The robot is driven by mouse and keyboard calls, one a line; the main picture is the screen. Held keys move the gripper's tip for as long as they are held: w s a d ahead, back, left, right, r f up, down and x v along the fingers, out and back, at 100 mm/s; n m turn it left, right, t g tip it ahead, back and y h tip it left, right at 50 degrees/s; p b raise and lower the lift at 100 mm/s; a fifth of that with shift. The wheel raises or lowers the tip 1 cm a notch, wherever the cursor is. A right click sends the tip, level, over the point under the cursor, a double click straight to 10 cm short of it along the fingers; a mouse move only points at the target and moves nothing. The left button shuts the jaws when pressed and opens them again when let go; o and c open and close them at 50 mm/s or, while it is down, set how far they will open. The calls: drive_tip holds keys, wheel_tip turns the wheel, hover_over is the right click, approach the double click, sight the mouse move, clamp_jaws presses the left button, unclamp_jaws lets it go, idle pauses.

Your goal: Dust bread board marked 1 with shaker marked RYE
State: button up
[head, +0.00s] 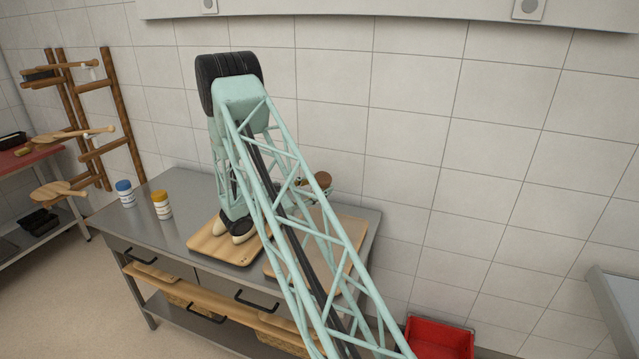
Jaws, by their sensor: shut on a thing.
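My gripper (233,231), black with two cream fingertips, points down over the left wooden board (212,246). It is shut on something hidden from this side. The second wooden board (345,232) lies to its right, partly behind my lattice arm. No number is readable on either board. A blue-lidded shaker (125,194) and a yellow-lidded shaker (162,205) stand upright at the table's left end. Their labels are too small to read. A brown round-topped thing (321,180) shows behind my arm near the wall; I cannot tell what it is.
The steel table (185,228) has free room around the two shakers. Drawers and a lower shelf are below it. A wooden rack (110,120) with paddles stands at the left. A red crate (440,338) is at the bottom right. The tiled wall is close behind the table.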

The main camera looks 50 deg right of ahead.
drive_tip(key=shift+s+a+r+n+p, duration=0.1)
drive_tip(key=shift+s+r+n+p, duration=0.15)
drive_tip(key=shift+n+p, duration=0.45)
drive_tip(key=shift+s+d+r+n+p, duration=0.1)
drive_tip(key=shift+s+r+n+p, duration=0.2)
drive_tip(key=shift+n+p, duration=0.35)
drive_tip(key=shift+s+a+r+n+p, duration=0.1)
drive_tip(key=shift+r+n+p, duration=0.25)
drive_tip(key=shift+n+p, duration=0.3)
